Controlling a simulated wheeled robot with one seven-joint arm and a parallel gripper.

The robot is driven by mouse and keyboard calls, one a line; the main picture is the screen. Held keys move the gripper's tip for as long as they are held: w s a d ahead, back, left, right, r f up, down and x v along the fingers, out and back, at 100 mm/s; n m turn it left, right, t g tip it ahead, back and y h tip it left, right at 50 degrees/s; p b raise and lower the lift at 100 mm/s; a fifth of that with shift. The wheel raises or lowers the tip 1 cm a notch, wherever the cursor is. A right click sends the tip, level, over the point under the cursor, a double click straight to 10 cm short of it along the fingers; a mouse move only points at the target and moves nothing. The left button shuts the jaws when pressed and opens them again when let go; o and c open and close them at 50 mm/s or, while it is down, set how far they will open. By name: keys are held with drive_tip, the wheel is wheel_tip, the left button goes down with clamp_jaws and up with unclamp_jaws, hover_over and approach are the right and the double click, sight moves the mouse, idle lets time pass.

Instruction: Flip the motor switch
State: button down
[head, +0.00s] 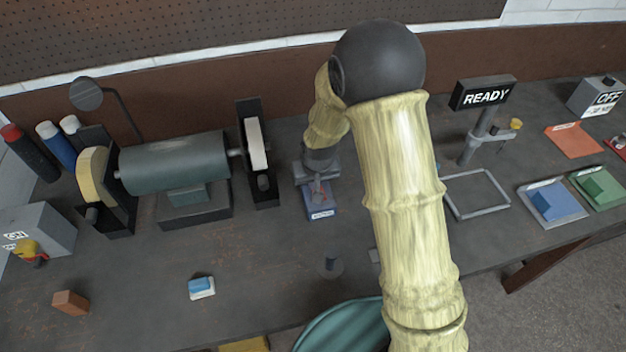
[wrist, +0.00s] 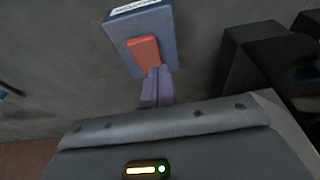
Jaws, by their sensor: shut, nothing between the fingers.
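The motor switch is a small blue box (head: 322,213) with a white label, on the bench right of the bench grinder. In the wrist view the box (wrist: 126,33) carries a red rocker (wrist: 144,51). My gripper (head: 317,184) points down at the box in the head view. In the wrist view its fingers (wrist: 157,76) are shut and empty, with the tips at the lower right edge of the red rocker. I cannot tell whether they touch it. The fingers hide a little of the box. The grinder motor (head: 175,160) is a dark green cylinder.
A grinder wheel guard (head: 258,150) stands close on the left of my gripper. A READY sign (head: 486,94) and a wire frame (head: 476,194) stand to the right. A blue-and-white block (head: 201,287) and an orange-brown block (head: 71,302) lie in front. A grey box marked OFF (head: 596,95) is far right.

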drive_tip(key=shift+r, duration=0.15)
drive_tip(key=shift+w+r+p, duration=0.1)
drive_tip(key=shift+r+p, duration=0.15)
drive_tip(key=shift+p, duration=0.05)
drive_tip(key=r, duration=0.1)
drive_tip(key=r+p, duration=0.2)
drive_tip(key=shift+w+r, duration=0.35)
drive_tip(key=shift+r, duration=0.05)
drive_tip(key=w+b+v, duration=0.1)
drive_tip(key=b+v, duration=0.1)
drive_tip(key=v, duration=0.7)
drive_tip(key=shift+a+r, duration=0.3)
drive_tip(key=shift+w, duration=0.1)
